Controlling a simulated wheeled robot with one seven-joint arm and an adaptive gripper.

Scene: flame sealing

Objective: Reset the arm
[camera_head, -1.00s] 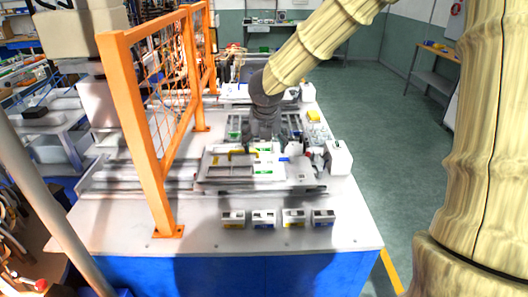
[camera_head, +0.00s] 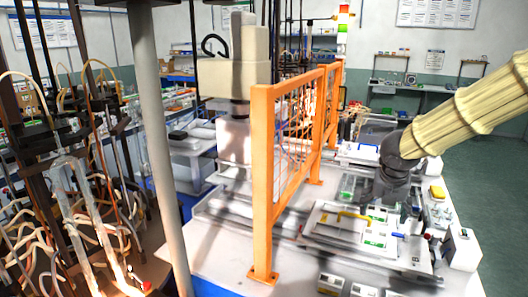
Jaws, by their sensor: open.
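My gripper (camera_head: 388,198) hangs at the end of my arm, at the right in the head view. It is over the work table, above or just behind a pale tray-like fixture (camera_head: 330,236) with yellow and green parts. It is dark and small here, and its fingertips are hard to make out. I see nothing held in it. My arm in its pale ribbed cover reaches in from the right edge.
An orange mesh guard (camera_head: 262,180) stands on the table left of my gripper. Several small boxes (camera_head: 362,290) line the front edge. A white box (camera_head: 462,249) stands at the right. A grey post (camera_head: 163,150) and hanging tubes fill the left. Green floor is open at right.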

